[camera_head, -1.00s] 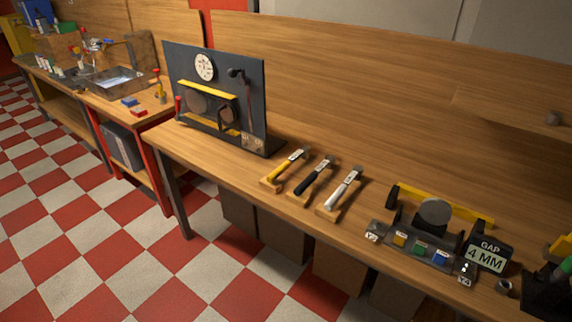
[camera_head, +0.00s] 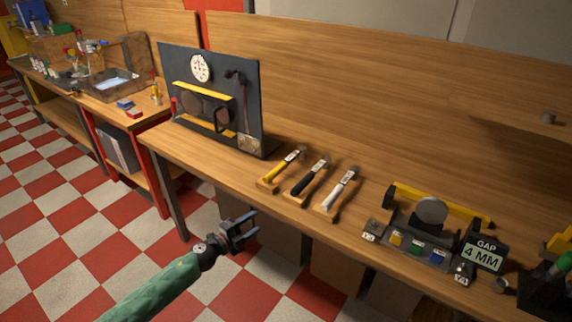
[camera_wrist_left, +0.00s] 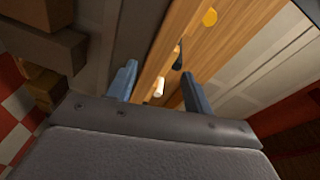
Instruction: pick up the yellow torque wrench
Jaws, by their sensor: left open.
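The yellow torque wrench (camera_head: 282,168) lies on a small wooden rest on the workbench, at the left of a row of three. A black-handled wrench (camera_head: 310,178) and a white-handled wrench (camera_head: 340,190) lie to its right on like rests. My left gripper (camera_head: 249,229) is open and empty, in front of the bench edge and apart from the yellow wrench. In the left wrist view its two fingers (camera_wrist_left: 158,90) stand apart, with handle ends and the bench edge beyond them. My right gripper is not in view.
A dark panel with a dial (camera_head: 212,95) stands behind and left of the wrenches. A fixture with a yellow bar (camera_head: 431,213) and a "GAP 4 MM" sign (camera_head: 485,252) stand to the right. Boxes (camera_head: 281,238) sit under the bench. Bare wood lies behind the wrenches.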

